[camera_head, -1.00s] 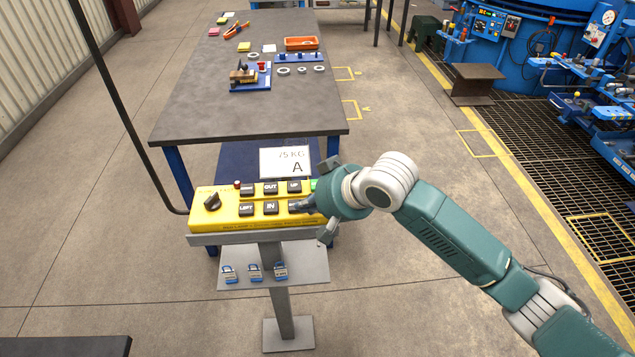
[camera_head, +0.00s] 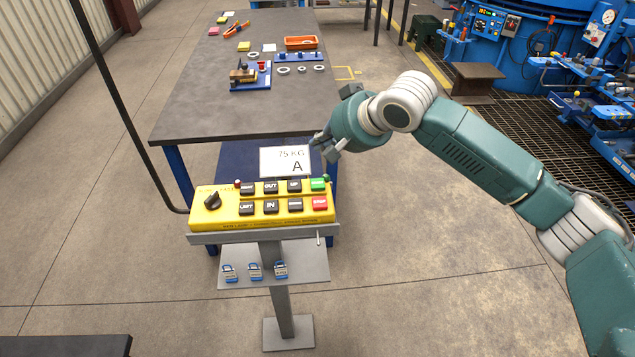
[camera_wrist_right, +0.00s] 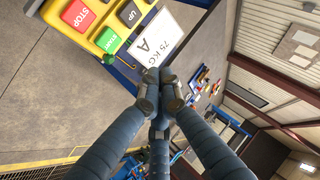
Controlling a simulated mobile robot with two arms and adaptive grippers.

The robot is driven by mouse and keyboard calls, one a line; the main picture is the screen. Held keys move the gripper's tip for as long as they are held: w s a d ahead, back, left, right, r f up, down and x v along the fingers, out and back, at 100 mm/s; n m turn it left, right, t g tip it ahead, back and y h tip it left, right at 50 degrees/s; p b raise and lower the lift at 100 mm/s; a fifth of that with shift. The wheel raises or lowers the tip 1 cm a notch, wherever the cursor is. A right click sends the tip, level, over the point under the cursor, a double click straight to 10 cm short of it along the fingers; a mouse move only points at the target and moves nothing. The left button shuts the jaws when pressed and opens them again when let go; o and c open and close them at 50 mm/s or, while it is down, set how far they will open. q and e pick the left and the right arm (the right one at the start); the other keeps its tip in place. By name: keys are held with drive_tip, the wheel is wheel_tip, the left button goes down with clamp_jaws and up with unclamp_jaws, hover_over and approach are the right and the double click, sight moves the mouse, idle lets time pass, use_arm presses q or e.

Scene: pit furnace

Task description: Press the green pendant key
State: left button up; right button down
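The yellow pendant (camera_head: 222,216) sits on a grey stand, with several black keys and a dark knob on its face. Its green key (camera_head: 318,184) is at the upper right end of the keys, above the red STOP key (camera_head: 319,202). In the right wrist view the green key (camera_wrist_right: 108,40) is at upper left, uncovered and apart from the fingers. My right gripper (camera_head: 324,148) is above and beyond the green key, beside the white sign. Its fingertips come together in the right wrist view (camera_wrist_right: 160,90), with nothing seen between them. My left gripper is out of view.
The white "75 KG A" sign (camera_head: 286,161) stands just behind the pendant. A work table (camera_head: 200,110) with small parts and an orange tray (camera_head: 301,43) lies beyond. Padlocks (camera_head: 255,271) sit on a shelf below. A black cable (camera_head: 125,115) rises at left.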

drive_tip(key=b, duration=0.8)
hover_over(320, 184)
wheel_tip(320, 184, down, 7)
drive_tip(key=shift+r, duration=0.2)
drive_tip(key=shift+f, duration=1.05)
drive_tip(key=shift+f, duration=0.1)
drive_tip(key=shift+f+p, duration=0.25)
drive_tip(key=shift+p, duration=0.1)
drive_tip(key=shift+f, duration=0.1)
